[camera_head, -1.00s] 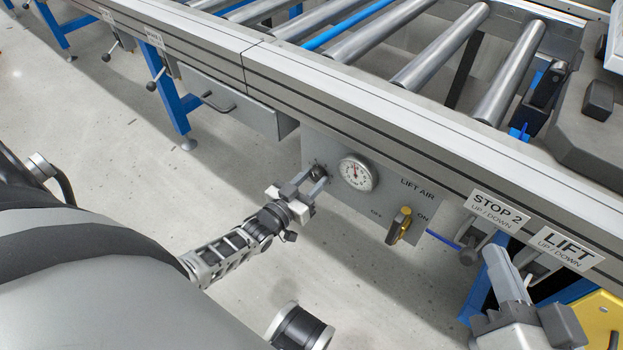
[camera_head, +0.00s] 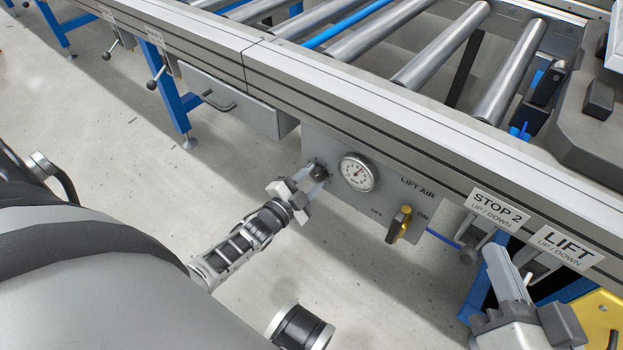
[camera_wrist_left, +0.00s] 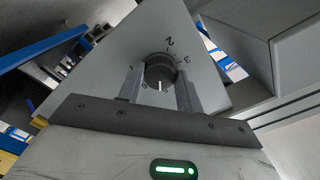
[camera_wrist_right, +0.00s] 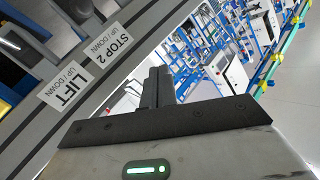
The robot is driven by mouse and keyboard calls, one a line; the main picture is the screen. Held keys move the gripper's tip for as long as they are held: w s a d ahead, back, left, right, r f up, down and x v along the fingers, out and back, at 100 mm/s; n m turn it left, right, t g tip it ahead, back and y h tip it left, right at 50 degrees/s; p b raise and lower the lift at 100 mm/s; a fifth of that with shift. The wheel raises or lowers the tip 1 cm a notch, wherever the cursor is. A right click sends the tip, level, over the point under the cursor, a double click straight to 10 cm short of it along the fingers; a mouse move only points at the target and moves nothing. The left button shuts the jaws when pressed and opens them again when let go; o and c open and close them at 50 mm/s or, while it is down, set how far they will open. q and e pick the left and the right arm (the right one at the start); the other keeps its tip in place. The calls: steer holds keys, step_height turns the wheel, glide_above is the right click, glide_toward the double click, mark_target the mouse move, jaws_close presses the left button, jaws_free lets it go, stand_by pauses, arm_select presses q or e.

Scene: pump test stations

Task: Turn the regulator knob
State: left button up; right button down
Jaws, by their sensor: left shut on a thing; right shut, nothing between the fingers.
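The dark round regulator knob (camera_head: 319,171) sits on the grey lift-air panel (camera_head: 345,205), left of the gauge (camera_head: 357,172). In the left wrist view the knob (camera_wrist_left: 160,69) has a white pointer line facing the bottom of the picture, with printed numbers around it. My left gripper (camera_head: 314,178) is shut on the knob, one finger on each side; its fingers also show in the left wrist view (camera_wrist_left: 160,90). The gauge needle points up and slightly right. My right gripper (camera_head: 503,268) is shut and empty below the STOP 2 label; its fingers meet in the right wrist view (camera_wrist_right: 157,88).
STOP 2 (camera_head: 497,211) and LIFT (camera_head: 568,246) labels mark levers near my right gripper. A drawer-like grey box (camera_head: 235,108) hangs left of the panel. Conveyor rollers (camera_head: 440,45) lie above.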

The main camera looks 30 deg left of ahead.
arm_select(q)
steer(key=m+b, duration=0.1)
steer(key=m, duration=0.5)
steer(key=shift+m, duration=0.4)
stand_by(0.3)
steer(key=o, duration=1)
steer(key=shift+s, duration=0.15)
